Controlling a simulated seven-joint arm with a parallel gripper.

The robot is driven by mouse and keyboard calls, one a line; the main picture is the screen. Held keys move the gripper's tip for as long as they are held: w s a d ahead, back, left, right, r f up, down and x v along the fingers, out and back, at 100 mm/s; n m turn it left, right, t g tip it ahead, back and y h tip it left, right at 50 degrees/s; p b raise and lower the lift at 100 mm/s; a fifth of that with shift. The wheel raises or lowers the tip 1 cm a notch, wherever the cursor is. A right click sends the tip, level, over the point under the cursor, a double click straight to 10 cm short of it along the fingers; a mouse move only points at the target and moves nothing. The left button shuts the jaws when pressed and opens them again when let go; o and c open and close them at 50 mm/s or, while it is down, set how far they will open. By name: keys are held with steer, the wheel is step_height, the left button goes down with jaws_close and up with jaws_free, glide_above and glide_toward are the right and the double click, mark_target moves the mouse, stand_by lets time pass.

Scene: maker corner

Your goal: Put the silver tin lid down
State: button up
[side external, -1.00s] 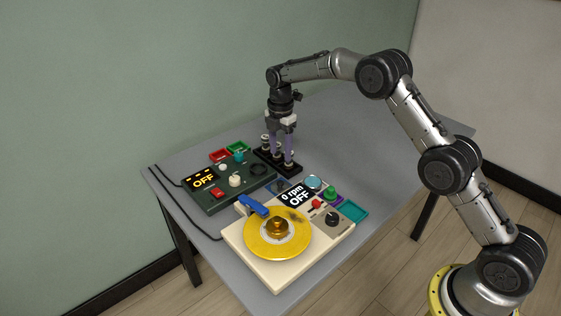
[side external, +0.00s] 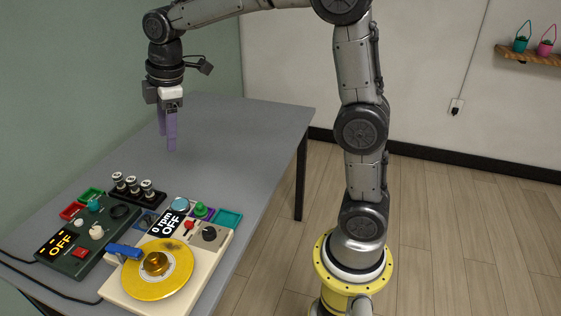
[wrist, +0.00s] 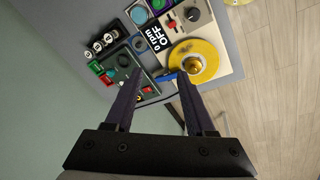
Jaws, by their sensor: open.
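No thing in view is plainly a silver tin lid. A round, pale blue-grey disc (side external: 180,205) lies flat beside the black display of the cream turntable unit, and I cannot tell if it is the lid. It also shows in the wrist view (wrist: 139,15). My gripper (side external: 167,142) points down above the bare rear part of the table, behind the devices and well away from the disc. In the wrist view, its purple fingers (wrist: 158,88) are spread apart with nothing between them.
The cream unit (side external: 212,262) carries a yellow platter (side external: 178,283) and blue arm. A dark green control box (side external: 52,270) stands to its left. A black rack (side external: 133,195) holds three silver-topped cylinders. The grey table (side external: 235,125) is clear at the back.

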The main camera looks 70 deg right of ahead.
steer(key=s+f+m+t, duration=0.1)
steer(key=s+m+t, duration=0.2)
steer(key=s+m, duration=0.7)
steer(key=s, duration=1.5)
steer(key=shift+a+f+m, duration=0.3)
steer(key=shift+f, duration=0.1)
